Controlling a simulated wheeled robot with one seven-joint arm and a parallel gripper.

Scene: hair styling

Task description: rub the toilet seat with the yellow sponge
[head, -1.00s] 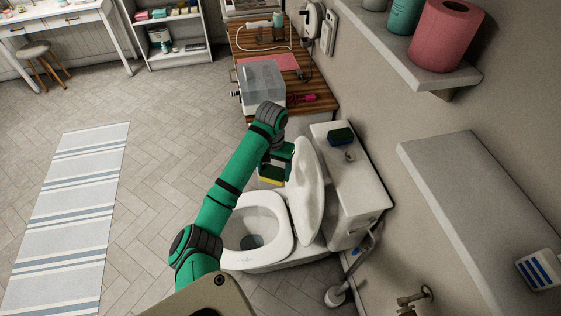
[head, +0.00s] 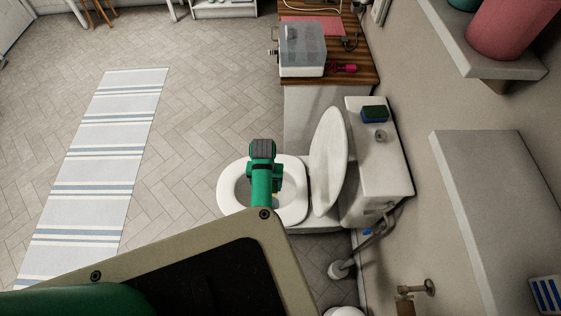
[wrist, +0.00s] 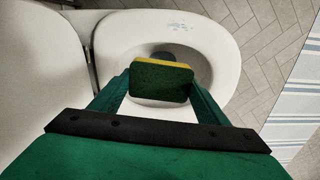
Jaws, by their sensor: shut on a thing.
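The yellow sponge (wrist: 161,66), with a dark green scouring face, is held between the fingers of my gripper (wrist: 160,88) in the wrist view. In the head view my gripper (head: 277,180) is over the right part of the toilet bowl, and my arm mostly hides the sponge. The white toilet seat (head: 228,197) lies flat on the bowl. It also shows in the wrist view (wrist: 222,52), with small bluish marks on its far part. The sponge appears above the bowl opening; I cannot tell whether it touches the seat.
The raised lid (head: 329,160) stands right of the seat, before the tank (head: 385,165). A blue-and-green sponge (head: 374,114) lies on the tank. A wooden counter (head: 352,70) with a clear-lidded box (head: 302,50) stands behind. The floor left of the toilet is open.

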